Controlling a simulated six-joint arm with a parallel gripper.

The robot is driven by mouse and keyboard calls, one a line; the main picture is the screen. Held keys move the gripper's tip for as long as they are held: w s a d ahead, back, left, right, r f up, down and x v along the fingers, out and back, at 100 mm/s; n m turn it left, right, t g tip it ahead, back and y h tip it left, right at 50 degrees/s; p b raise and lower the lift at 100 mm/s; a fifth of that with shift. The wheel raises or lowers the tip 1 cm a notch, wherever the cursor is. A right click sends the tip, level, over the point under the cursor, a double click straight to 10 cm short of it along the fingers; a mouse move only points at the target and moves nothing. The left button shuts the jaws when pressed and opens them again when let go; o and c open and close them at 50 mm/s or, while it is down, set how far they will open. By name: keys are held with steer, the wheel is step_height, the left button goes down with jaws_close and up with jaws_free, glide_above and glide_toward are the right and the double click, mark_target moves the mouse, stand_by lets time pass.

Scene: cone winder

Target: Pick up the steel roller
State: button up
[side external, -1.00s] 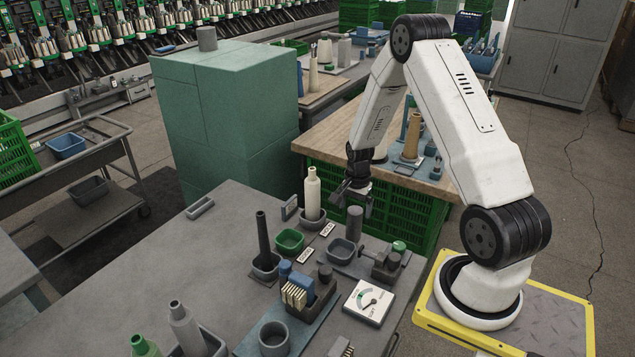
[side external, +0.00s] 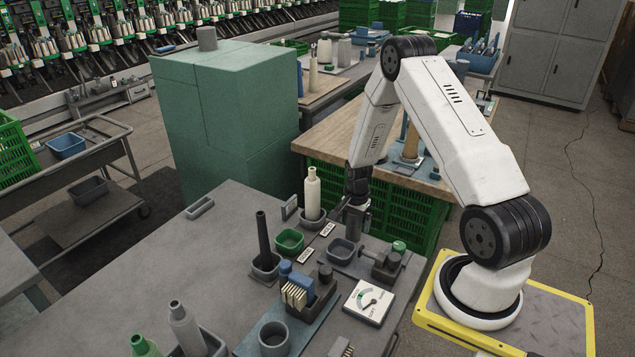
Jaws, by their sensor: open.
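The steel roller (side external: 351,227) is a dark grey upright cylinder on the grey table, behind the small grey-blue tray (side external: 341,252). My gripper (side external: 352,213) points down at its upper part. The fingers are open and appear to be at either side of the roller's top, but at this size I cannot tell whether they touch it. The gripper hides the top of the roller.
A cream bottle-shaped cone (side external: 312,190) stands left of my gripper. A small clamp-like fixture with a green knob (side external: 398,247) and a white dial gauge (side external: 369,303) are in front.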

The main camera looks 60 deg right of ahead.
jaws_close()
stand_by(0.3)
steer(key=shift+r, duration=0.15)
steer(key=shift+r, duration=1.05)
steer(key=s+a+r, duration=0.7)
steer(key=s+r, duration=0.3)
steer(key=s, duration=0.2)
steer(key=shift+r, duration=0.3)
